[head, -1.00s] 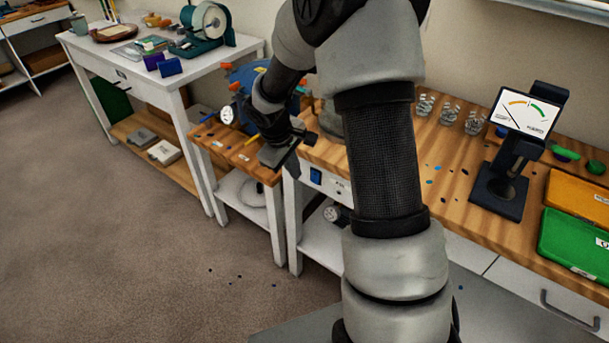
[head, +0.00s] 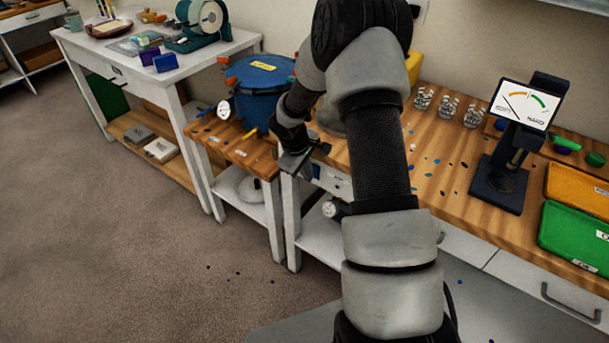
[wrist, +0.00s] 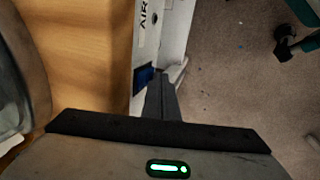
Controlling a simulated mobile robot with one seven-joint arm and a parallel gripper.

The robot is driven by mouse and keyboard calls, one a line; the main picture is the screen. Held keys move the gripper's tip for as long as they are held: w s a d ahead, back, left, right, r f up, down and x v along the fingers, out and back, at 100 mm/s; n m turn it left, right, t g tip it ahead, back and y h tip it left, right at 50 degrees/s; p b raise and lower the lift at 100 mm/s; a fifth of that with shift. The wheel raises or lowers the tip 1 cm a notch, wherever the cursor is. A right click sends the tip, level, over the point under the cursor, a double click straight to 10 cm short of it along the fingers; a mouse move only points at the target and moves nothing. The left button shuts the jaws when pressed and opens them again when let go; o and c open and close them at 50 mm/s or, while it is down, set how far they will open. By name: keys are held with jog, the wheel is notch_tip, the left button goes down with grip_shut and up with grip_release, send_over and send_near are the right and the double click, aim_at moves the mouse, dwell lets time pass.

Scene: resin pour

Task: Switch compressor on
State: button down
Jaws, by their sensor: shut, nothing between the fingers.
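A blue switch (wrist: 143,76) is set in the white front panel beneath the wooden bench top, beside the lettering "AIR" in the wrist view. In the head view the switch (head: 316,171) is partly hidden by my gripper (head: 297,166). My gripper is shut and empty, at the bench's front left corner. In the wrist view its closed fingers (wrist: 159,82) point at the switch, with the tips right beside it. I cannot tell whether they touch. A round gauge (head: 332,209) shows on the shelf below; the body behind it is mostly hidden by my arm.
A blue pressure pot (head: 262,92) with a gauge stands on the low wooden table to the left. A dial stand (head: 505,180), several small glass jars (head: 448,108), an orange tray (head: 580,190) and a green tray (head: 572,235) are on the bench.

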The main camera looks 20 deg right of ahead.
jog(key=shift+w+d, duration=0.15)
jog(key=shift+d, duration=0.05)
dwell(0.4)
